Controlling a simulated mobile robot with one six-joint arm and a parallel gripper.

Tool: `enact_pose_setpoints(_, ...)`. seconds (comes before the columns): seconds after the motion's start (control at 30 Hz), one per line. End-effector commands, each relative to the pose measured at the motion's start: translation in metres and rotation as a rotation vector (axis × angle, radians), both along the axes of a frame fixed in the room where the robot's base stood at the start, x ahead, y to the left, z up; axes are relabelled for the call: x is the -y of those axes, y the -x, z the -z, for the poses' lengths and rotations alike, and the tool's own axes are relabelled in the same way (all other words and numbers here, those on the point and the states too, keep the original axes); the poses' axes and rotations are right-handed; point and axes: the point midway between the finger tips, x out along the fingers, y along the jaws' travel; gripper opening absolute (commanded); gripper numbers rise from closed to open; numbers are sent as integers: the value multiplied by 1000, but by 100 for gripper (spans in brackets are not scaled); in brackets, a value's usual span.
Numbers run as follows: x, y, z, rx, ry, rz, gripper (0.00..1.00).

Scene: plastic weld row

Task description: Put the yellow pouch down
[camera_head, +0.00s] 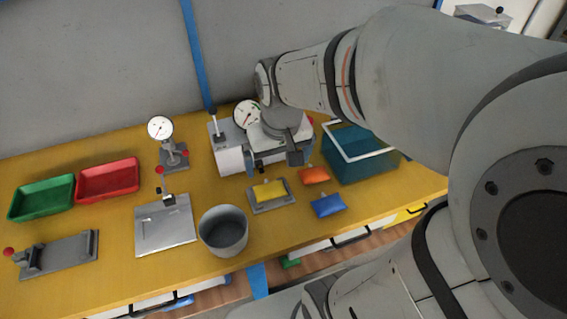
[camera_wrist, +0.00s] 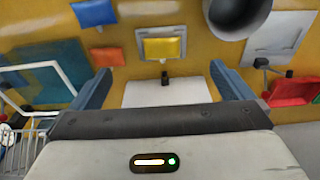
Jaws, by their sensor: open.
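The yellow pouch (camera_head: 270,191) lies on a small grey plate (camera_head: 257,207) near the middle of the yellow bench. In the wrist view the pouch (camera_wrist: 163,48) shows ahead of the fingers, resting on the same plate (camera_wrist: 158,31). My gripper (camera_head: 276,163) is open, above the bench and on the wall side of the pouch. In the wrist view its two blue fingers are wide apart, with nothing held between them (camera_wrist: 163,88). The pouch is apart from both fingers.
An orange pouch (camera_head: 314,175) and a blue pouch (camera_head: 328,205) lie right of the plate. A teal bin (camera_head: 350,168) stands beyond. A grey cup (camera_head: 223,236) stands left. A white gauge machine (camera_head: 229,157) is close beside my gripper. Red (camera_head: 108,180) and green (camera_head: 42,197) trays are far left.

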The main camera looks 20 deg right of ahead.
Motion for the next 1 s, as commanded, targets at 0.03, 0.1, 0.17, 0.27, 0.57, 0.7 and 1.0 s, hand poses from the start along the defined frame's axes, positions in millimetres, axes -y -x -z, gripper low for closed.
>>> enact_pose_setpoints(0.03,0,15,-7,28,0,0,100)
enact_pose_setpoints(0.1,0,31,-12,52,1,-1,100)
enact_pose_setpoints(0.17,0,41,-15,69,1,-1,100)
enact_pose_setpoints(0.27,2,53,-17,88,1,-1,100)
enact_pose_setpoints(0.57,3,58,-17,95,2,-1,100)
enact_pose_setpoints(0.7,3,58,-17,95,2,-1,100)
enact_pose_setpoints(1.0,3,58,-17,95,2,-1,100)
